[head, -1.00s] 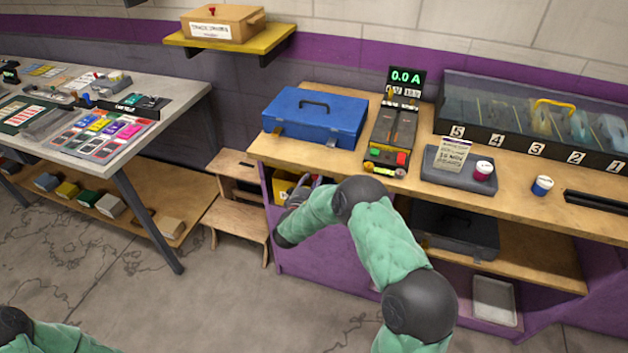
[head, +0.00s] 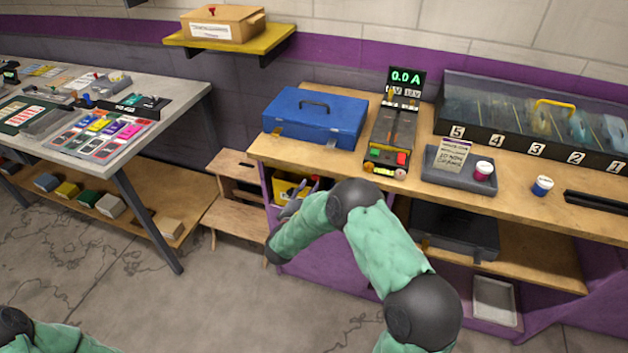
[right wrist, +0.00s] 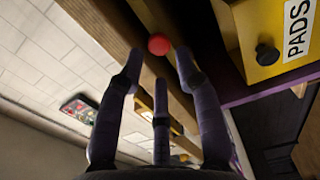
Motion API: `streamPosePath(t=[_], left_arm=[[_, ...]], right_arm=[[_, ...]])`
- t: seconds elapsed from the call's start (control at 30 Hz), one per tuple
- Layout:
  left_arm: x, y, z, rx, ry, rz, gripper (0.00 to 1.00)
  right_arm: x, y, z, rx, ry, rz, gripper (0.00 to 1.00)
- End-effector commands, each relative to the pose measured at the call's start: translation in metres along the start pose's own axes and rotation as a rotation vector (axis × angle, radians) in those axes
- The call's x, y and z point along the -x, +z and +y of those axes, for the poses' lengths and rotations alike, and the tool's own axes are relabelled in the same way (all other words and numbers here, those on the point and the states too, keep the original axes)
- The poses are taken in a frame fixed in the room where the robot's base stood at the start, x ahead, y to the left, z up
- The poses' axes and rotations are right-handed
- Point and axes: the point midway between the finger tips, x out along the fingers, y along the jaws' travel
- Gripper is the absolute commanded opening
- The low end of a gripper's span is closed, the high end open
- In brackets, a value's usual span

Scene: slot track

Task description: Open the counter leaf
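The wooden counter (head: 540,205) runs along the right side of the head view, its top lying flat. I cannot make out the seam of a separate leaf. My right gripper (head: 303,187) is at the counter's left front, below the top and mostly hidden by my own arm. In the right wrist view its fingers (right wrist: 158,85) are spread with nothing between them. A round red knob (right wrist: 159,44) shows just beyond the fingertips, beside a wooden edge; contact is not visible. My left gripper is out of view.
A yellow drawer marked PADS (right wrist: 265,40) is close to the right fingers. A blue case (head: 320,115), a power unit (head: 390,140) and a small stand (head: 458,175) occupy the countertop. A low wooden step (head: 238,215) stands left of the counter.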

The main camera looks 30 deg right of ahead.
Motion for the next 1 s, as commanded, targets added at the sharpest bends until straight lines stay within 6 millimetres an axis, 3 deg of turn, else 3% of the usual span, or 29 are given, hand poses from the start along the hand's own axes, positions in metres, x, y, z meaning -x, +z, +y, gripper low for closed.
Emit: streamPosePath(t=[0.2, 0.4, 1.0], left_arm=[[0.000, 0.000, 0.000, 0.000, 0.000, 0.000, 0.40], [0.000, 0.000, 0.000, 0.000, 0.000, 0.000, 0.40], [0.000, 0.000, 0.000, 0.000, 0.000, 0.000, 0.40]], right_arm=[[0.043, -0.001, 0.000, 0.001, 0.001, 0.003, 0.35], [0.064, 0.000, 0.000, 0.000, 0.001, 0.001, 0.35], [0.069, 0.000, 0.000, 0.000, 0.001, 0.000, 0.35]])
